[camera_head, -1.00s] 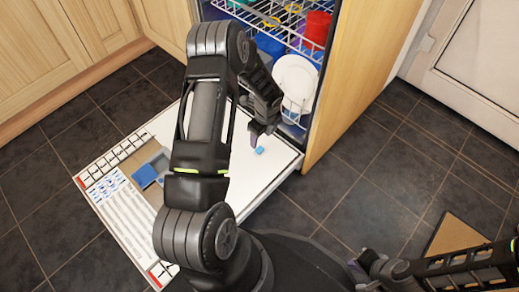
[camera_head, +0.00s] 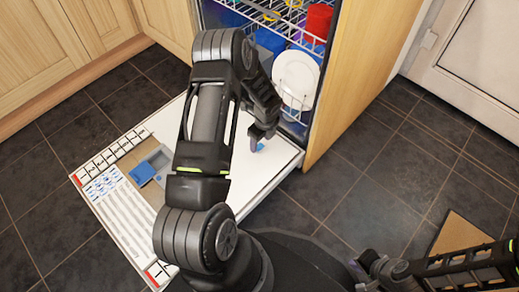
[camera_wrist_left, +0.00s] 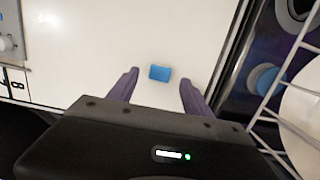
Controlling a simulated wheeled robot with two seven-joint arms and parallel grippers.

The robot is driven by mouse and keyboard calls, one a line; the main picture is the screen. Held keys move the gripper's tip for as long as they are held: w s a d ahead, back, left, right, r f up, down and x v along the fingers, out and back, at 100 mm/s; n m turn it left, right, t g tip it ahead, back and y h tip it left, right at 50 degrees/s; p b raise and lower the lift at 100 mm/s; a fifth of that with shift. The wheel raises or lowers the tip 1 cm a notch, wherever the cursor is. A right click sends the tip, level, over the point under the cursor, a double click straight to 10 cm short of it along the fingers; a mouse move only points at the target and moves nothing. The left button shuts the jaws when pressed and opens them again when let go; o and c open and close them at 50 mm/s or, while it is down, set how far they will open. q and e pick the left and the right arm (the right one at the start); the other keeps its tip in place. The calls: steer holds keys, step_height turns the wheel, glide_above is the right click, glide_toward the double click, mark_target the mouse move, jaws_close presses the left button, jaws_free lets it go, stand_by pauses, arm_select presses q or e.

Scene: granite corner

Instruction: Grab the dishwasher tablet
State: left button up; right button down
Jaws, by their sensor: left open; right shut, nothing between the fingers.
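A small blue dishwasher tablet (camera_head: 260,147) lies on the white inner face of the open dishwasher door (camera_head: 262,180). In the left wrist view the tablet (camera_wrist_left: 160,73) sits just beyond my fingertips and roughly midway between them. My left gripper (camera_head: 254,148) points down at the door beside the tablet; its purple fingers (camera_wrist_left: 157,82) are apart with nothing between them. My right arm (camera_head: 450,268) shows at the lower right edge; its fingers are not in view.
A rack (camera_head: 285,25) with a white plate (camera_head: 295,76) and a red cup (camera_head: 318,20) stands inside the dishwasher behind the gripper. Wooden cabinets (camera_head: 50,50) stand at left.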

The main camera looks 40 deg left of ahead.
mark_target(260, 148)
arm_select(q)
step_height(260, 148, down, 3)
steer(key=shift+a+r+b, duration=0.1)
steer(key=shift+a+b, duration=0.05)
steer(key=shift+b, duration=0.15)
stand_by(0.4)
jaws_close()
stand_by(0.4)
